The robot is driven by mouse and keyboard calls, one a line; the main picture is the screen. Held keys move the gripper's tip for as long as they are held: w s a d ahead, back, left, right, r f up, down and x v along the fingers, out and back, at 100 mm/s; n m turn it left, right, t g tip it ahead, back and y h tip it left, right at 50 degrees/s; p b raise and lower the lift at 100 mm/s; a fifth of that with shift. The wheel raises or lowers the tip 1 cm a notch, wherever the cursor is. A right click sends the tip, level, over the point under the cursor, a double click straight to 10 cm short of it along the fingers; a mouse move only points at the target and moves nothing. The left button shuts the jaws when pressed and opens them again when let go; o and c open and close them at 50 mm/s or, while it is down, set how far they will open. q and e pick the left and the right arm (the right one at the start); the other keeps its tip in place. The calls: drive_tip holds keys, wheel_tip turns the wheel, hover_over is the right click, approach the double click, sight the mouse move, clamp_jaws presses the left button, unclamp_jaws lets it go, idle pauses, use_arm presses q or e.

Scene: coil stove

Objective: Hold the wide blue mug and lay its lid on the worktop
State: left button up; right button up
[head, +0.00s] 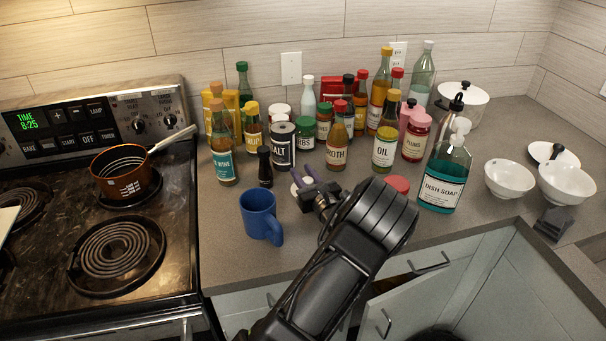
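The wide blue mug (257,213) stands upright on the worktop near its front left, handle toward the front right. Its top is uncovered and I can see its inside. My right gripper is not in view.
Bottles and jars crowd behind the gripper, including a pepper mill (265,167) and a salt jar (282,146). A dish soap bottle (443,180) and white bowls (510,179) stand right. A stove with an orange pan (121,176) is left. Worktop in front of the mug is clear.

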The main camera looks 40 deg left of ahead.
use_arm(q)
drive_tip(key=o, duration=0.5)
drive_tip(key=shift+f, duration=0.15)
drive_tip(key=shift+c, duration=0.2)
drive_tip(key=shift+r+p, duration=0.35)
drive_tip(key=shift+r, duration=0.1)
drive_tip(key=shift+d+r, duration=0.2)
drive_tip(key=b+v, duration=0.2)
drive_tip(key=v, duration=0.9)
drive_tip(key=shift+s+d+r, duration=0.1)
drive_tip(key=shift+s+d, duration=0.15)
